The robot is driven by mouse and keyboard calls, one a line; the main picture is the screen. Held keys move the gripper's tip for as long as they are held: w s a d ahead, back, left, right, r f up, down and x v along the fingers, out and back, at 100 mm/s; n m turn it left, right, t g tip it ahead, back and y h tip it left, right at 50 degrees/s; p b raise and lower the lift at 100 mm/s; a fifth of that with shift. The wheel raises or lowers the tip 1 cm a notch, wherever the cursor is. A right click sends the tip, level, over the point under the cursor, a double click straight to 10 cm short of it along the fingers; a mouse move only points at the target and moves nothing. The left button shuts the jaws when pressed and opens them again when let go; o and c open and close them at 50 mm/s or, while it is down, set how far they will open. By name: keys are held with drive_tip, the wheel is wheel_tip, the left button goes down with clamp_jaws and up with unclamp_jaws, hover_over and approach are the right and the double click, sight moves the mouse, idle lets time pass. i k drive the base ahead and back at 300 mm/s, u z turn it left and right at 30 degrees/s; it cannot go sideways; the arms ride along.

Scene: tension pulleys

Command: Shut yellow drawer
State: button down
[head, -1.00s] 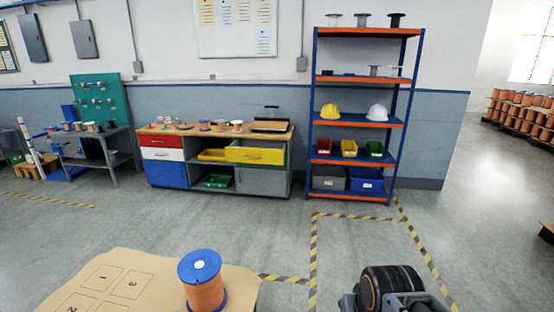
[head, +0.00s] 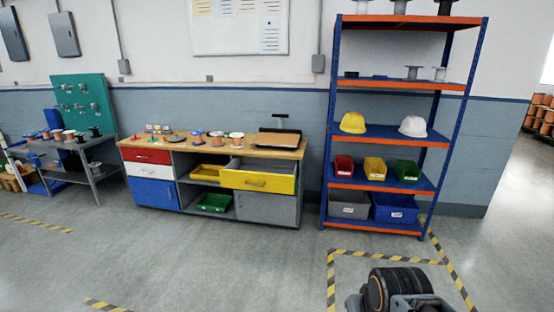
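The yellow drawer (head: 258,181) is in the upper right of the workbench cabinet (head: 175,146), below the wooden top. It stands pulled out, with its inside showing above the yellow front and a handle on that front. Part of my arm (head: 398,291) shows at the bottom right, dark and rounded. My gripper's fingers do not show. Open floor lies between my arm and the drawer.
A blue and orange shelf rack (head: 387,184) with bins and helmets stands close to the right of the cabinet. A grey table (head: 82,160) with spools is at the left. Yellow-black tape (head: 331,280) marks the floor. The floor before the cabinet is clear.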

sight(254, 173)
drive_tip(key=i, duration=3.85)
drive_tip(key=u, duration=3.3)
